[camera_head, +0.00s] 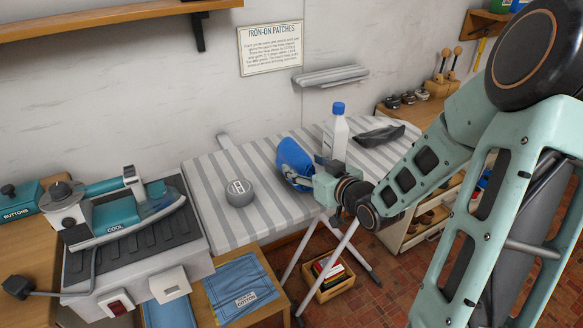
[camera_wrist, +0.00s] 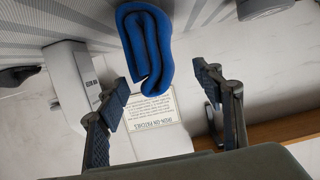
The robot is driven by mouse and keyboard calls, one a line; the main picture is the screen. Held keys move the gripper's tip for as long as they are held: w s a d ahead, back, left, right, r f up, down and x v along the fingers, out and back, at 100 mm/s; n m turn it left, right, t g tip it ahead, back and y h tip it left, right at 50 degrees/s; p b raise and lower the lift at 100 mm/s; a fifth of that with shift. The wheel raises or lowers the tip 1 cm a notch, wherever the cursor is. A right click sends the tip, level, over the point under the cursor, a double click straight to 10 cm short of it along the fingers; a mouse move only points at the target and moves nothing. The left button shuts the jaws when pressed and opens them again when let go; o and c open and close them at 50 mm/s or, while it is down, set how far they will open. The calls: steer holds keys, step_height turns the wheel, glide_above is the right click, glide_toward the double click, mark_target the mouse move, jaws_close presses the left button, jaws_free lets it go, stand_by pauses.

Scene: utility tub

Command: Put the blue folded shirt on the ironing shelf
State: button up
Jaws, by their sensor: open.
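The blue folded shirt (camera_head: 291,155) is on the grey-and-white striped ironing surface (camera_head: 212,190), near its middle; my gripper hides its lower right part. In the wrist view the shirt (camera_wrist: 147,45) shows as a thick folded blue roll. My gripper (camera_head: 305,180) is at the shirt's front right side. In the wrist view my gripper (camera_wrist: 163,80) is open, with the shirt's end near the gap between the fingertips. I cannot tell whether they touch it. A small grey striped wall shelf (camera_head: 330,76) is behind; which surface is the ironing shelf is not labelled.
A white bottle (camera_head: 335,135) with a blue cap stands close behind my gripper. A dark cloth-like item (camera_head: 381,136) lies to its right. A grey round tin (camera_head: 239,193) sits left of the shirt. A teal iron (camera_head: 130,212) stands at the left.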

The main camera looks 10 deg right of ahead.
mark_target(293, 156)
steer(key=shift+r+x, duration=0.15)
steer(key=shift+x, duration=1.4)
steer(key=shift+r+x, duration=0.1)
steer(key=shift+x, duration=1.45)
steer(key=shift+c, duration=0.4)
steer(key=c, duration=1.5)
steer(key=shift+o, duration=0.2)
steer(key=shift+w+r, duration=0.1)
steer(key=shift+r, duration=0.05)
